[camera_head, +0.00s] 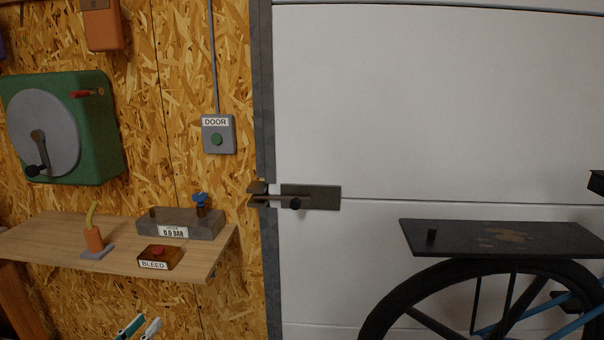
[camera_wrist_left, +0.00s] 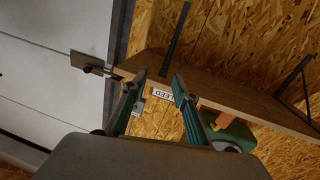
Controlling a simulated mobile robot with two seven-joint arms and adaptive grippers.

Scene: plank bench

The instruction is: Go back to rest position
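My left gripper (camera_head: 141,327) shows only its fingertips at the bottom edge of the head view, below the wooden shelf and in front of the chipboard wall. In the left wrist view its two green fingers (camera_wrist_left: 159,82) are spread apart with nothing between them. Their tips appear close to the shelf's edge in that picture; whether they touch it I cannot tell. My right gripper does not show clearly in either view.
The shelf (camera_head: 210,255) carries an orange lever (camera_head: 94,239), a gauge block (camera_head: 180,224) and a BLEED button box (camera_head: 160,258). A green winch (camera_head: 98,130) and DOOR switch (camera_head: 218,134) are on the wall. A latch (camera_head: 310,197) sits on the white door; a bicycle wheel (camera_head: 400,294) stands right.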

